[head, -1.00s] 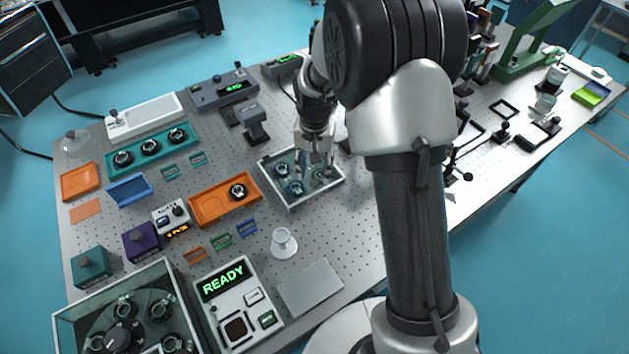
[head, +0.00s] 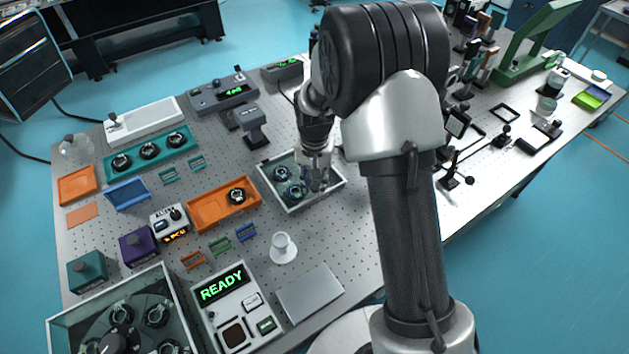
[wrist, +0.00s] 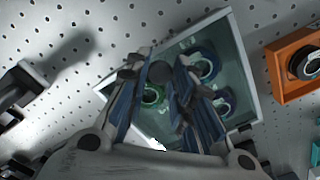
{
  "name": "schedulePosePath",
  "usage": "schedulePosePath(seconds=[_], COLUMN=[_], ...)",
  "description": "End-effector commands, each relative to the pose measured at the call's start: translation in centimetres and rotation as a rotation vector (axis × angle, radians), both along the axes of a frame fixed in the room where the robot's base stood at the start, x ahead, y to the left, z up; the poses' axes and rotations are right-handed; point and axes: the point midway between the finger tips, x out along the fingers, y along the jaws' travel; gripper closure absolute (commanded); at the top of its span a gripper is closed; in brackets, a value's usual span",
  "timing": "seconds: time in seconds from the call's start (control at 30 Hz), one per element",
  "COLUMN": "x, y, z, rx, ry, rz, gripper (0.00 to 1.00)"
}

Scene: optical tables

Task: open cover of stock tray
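The stock tray (head: 333,192) is a pale-rimmed box on the table, with a clear greenish cover over it. Several dark ring-shaped optics (head: 282,173) show inside. The cover appears closed. My gripper (head: 317,187) is over the tray's right part, pointing down. In the wrist view my gripper (wrist: 158,72) has its two bluish fingers apart, on either side of a dark round knob (wrist: 160,73). Whether the fingers touch the knob is unclear. A green-ringed optic (wrist: 152,96) shows between the fingers. The fingers and palm hide part of the tray.
An orange tray (head: 205,217) with one dark optic stands left of the stock tray. A dark device (head: 254,135) stands behind it and a small white pedestal (head: 283,251) in front. Black optics posts (head: 452,180) stand to the right beyond my arm.

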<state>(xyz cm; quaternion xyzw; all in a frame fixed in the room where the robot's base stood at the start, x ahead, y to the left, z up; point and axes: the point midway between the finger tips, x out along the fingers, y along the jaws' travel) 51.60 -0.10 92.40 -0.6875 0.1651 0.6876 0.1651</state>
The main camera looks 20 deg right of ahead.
Motion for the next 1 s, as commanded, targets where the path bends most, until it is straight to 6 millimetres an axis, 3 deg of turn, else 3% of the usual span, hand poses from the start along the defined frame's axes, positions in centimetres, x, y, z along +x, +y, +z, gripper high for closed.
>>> schedulePosePath(seconds=[0.3,0.77,1.0], x=[0.0,0.0,0.4], y=[0.0,0.0,0.1], z=[0.0,0.2,1.9], rx=[0.000,0.000,0.000], ry=[0.000,-0.001,-0.004], rz=[0.000,0.000,0.000], gripper=[1.00,1.00,1.00])
